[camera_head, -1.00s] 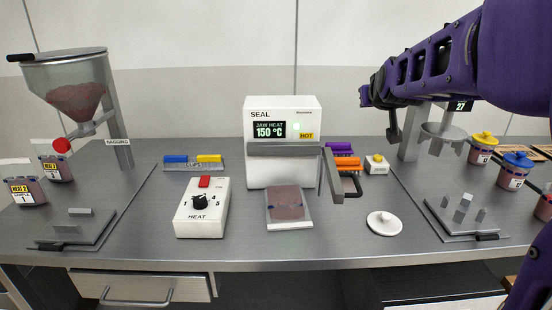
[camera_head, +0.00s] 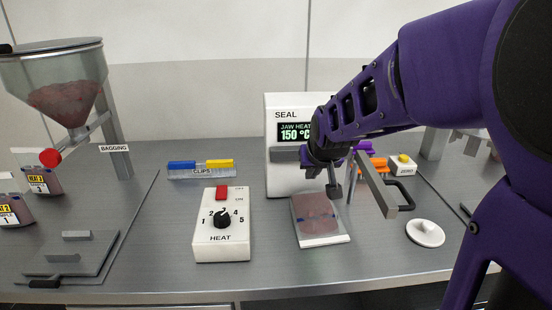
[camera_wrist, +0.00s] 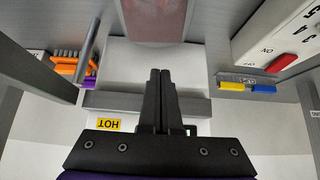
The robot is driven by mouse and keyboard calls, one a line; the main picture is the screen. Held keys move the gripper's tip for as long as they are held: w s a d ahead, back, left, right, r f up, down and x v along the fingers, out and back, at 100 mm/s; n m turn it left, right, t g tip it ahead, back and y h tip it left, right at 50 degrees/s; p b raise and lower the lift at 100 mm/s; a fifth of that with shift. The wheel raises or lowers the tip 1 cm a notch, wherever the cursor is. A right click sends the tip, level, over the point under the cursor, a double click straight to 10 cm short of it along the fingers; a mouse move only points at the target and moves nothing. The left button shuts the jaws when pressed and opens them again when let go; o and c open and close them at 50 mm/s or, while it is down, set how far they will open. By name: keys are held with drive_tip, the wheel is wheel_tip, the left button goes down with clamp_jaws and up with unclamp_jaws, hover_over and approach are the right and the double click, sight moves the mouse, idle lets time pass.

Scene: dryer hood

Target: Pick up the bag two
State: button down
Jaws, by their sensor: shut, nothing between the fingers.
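A clear flat bag with reddish-brown contents (camera_head: 318,218) lies on the bench in front of the white sealer (camera_head: 283,170). The bag also shows at the top of the wrist view (camera_wrist: 152,25). Two more filled bags, a rear one (camera_head: 40,180) and a front one (camera_head: 12,210), stand at the left with yellow labels reading HEAT 2. My gripper (camera_head: 334,190) is shut and empty, above the flat bag's far end and in front of the sealer. In the wrist view its fingers (camera_wrist: 160,74) are together.
The sealer's grey handle arm (camera_head: 382,185) juts forward just right of my gripper. The clip rack (camera_head: 201,170) is behind the box.

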sight(306, 185)
drive_tip(key=b+x, duration=0.1)
drive_tip(key=x, duration=0.9)
drive_tip(key=shift+s, duration=0.1)
